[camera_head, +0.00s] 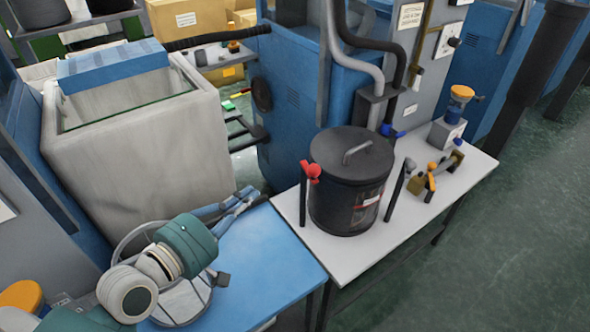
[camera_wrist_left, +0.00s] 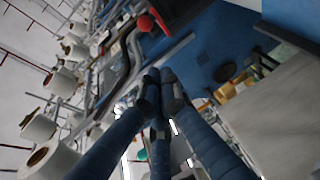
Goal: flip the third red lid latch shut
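A black drum (camera_head: 335,213) with a dark lid (camera_head: 338,158) and bar handle stands upright on a white table. A red latch part (camera_head: 312,171) shows at the left of its rim, beside a dark upright bar; I cannot tell if it is open or shut. A red piece (camera_wrist_left: 146,22) also shows at the top of the left wrist view. Other red latches cannot be made out. My left gripper (camera_head: 245,199) is left of the drum, apart from it, above the blue table. Its blue fingers (camera_wrist_left: 160,78) meet at the tips with nothing seen between them. My right gripper is not in view.
The white table (camera_head: 365,258) also bears a dark lever (camera_head: 397,188), brass and orange fittings (camera_head: 432,180) and a valve-like device (camera_head: 455,115). Hoses (camera_head: 365,65) stand behind the drum. The blue table (camera_head: 265,265) is mostly clear at its right. A large pale bin (camera_head: 140,140) stands behind my left arm.

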